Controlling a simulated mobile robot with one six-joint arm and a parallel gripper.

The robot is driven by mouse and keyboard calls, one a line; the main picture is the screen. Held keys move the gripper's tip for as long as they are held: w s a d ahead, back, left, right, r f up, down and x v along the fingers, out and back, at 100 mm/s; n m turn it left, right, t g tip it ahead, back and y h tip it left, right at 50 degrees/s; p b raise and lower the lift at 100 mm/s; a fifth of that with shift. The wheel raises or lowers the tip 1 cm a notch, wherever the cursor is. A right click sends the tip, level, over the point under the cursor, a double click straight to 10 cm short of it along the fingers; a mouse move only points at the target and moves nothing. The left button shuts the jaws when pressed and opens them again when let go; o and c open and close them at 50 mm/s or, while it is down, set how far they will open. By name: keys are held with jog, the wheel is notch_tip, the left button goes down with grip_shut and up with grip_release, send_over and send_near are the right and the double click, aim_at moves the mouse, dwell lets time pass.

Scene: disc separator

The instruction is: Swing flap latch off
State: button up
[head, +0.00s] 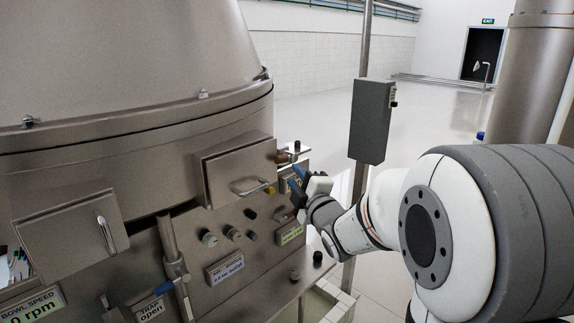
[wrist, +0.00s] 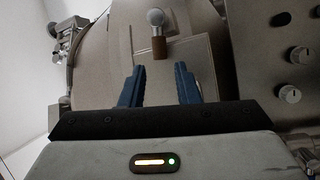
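The flap (head: 232,166) is a square metal plate with a bar handle on the separator's side, and it looks closed. Its latch (head: 284,157) is a short brown piece with a metal end, at the flap's right edge. In the wrist view the latch (wrist: 159,47) shows a round metal knob above a brown shaft, lying against the plate. My gripper (head: 297,182) is just below and right of the latch. In the wrist view my gripper (wrist: 158,82) has its blue fingers apart with nothing between them. The latch lies beyond the fingertips, roughly centred between them.
A second flap (head: 60,232) with a handle hangs at the left. A grey box (head: 371,122) on a pole stands right of my gripper. The floor behind is open.

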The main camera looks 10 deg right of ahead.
aim_at(283, 161)
jog(key=p+x, duration=0.1)
jog(key=x, duration=0.6)
jog(key=shift+w+p, duration=0.2)
jog(key=shift+p, duration=0.2)
